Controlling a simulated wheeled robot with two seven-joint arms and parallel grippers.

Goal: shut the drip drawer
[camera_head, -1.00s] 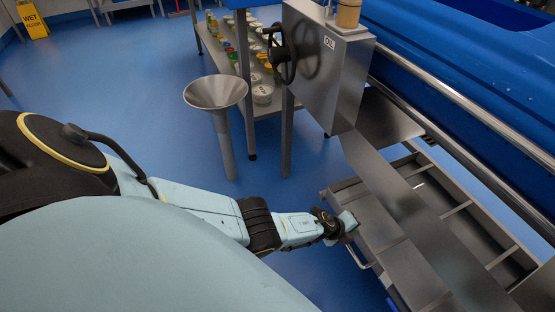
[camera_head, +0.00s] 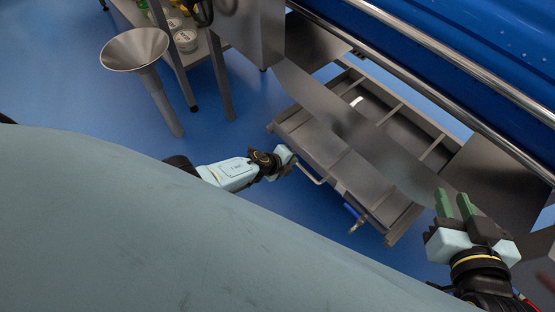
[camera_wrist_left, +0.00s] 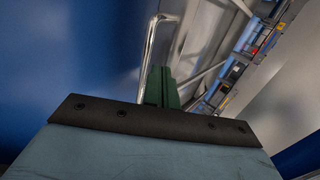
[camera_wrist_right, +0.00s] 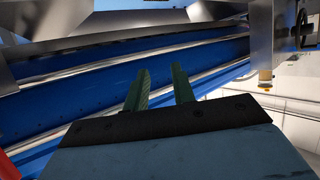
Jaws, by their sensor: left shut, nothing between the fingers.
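The drip drawer (camera_head: 331,160) is a long grey metal tray standing pulled out from under the blue machine. Its bent-bar handle (camera_head: 313,176) is on the near front face. My left gripper (camera_head: 293,158) is shut and empty at the left end of the handle; whether it touches cannot be told. In the left wrist view the green fingers (camera_wrist_left: 161,86) are together beside the handle bar (camera_wrist_left: 149,50). My right gripper (camera_head: 456,205) is open and empty, right of the drawer's near corner. Its parted fingers also show in the right wrist view (camera_wrist_right: 160,92).
A slanting metal chute (camera_head: 352,128) crosses above the drawer. A drain valve with a blue lever (camera_head: 351,210) hangs at the drawer's front. A funnel stand (camera_head: 136,53) and a shelf rack (camera_head: 186,75) stand to the left. Blue floor lies clear before the drawer.

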